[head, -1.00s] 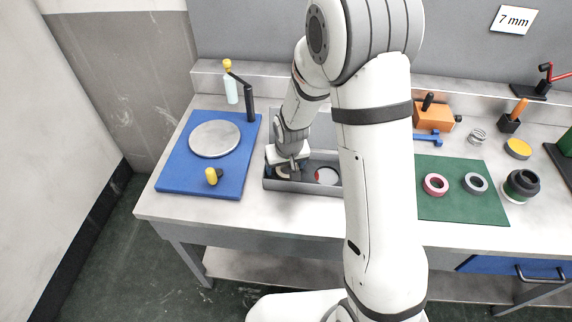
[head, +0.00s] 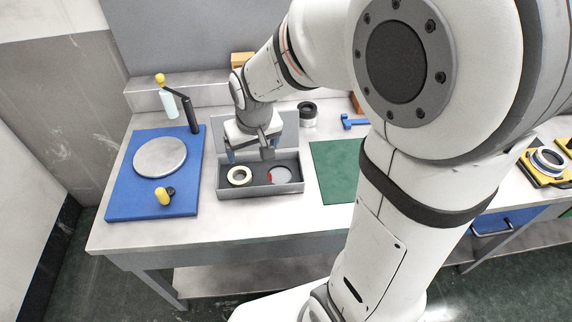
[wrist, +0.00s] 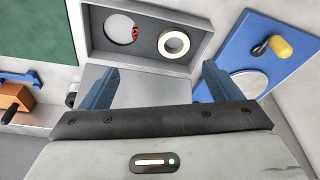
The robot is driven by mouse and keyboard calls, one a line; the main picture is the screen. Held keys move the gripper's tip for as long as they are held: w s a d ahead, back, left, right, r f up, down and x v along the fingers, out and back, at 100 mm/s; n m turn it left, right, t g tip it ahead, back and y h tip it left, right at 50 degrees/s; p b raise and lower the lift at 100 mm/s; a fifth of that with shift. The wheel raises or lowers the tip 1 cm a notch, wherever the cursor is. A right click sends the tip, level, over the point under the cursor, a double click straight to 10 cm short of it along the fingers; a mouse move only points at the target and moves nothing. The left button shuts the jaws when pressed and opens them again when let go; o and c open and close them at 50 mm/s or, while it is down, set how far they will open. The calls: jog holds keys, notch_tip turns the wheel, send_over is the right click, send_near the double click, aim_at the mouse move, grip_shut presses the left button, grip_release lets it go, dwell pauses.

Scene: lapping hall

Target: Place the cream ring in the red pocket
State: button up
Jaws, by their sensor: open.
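The cream ring (head: 239,176) lies flat in the left part of a grey tray (head: 262,190). A pale round disc (head: 280,175) with a small red mark (head: 270,176) on its left edge lies in the right part; I cannot tell if this is the red pocket. My gripper (head: 250,154) is open and empty, above the tray's back side and apart from the ring. In the wrist view the fingers of my gripper (wrist: 160,70) are wide apart, and the ring (wrist: 173,42) and red mark (wrist: 135,34) lie beyond them.
Left of the tray is a blue board (head: 125,195) with a round grey plate (head: 160,157), a dark lever (head: 190,112) and a yellow knob (head: 163,195). A green mat (head: 333,170) lies to the right. A dark-topped round part (head: 307,114) stands behind.

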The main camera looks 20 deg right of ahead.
jog(key=s+d+r, duration=0.3)
jog(key=s, duration=0.4)
jog(key=s+d+r+m, duration=0.1)
jog(key=s+d+r, duration=0.2)
jog(key=s, duration=0.4)
jog(key=shift+s+d+m, duration=0.3)
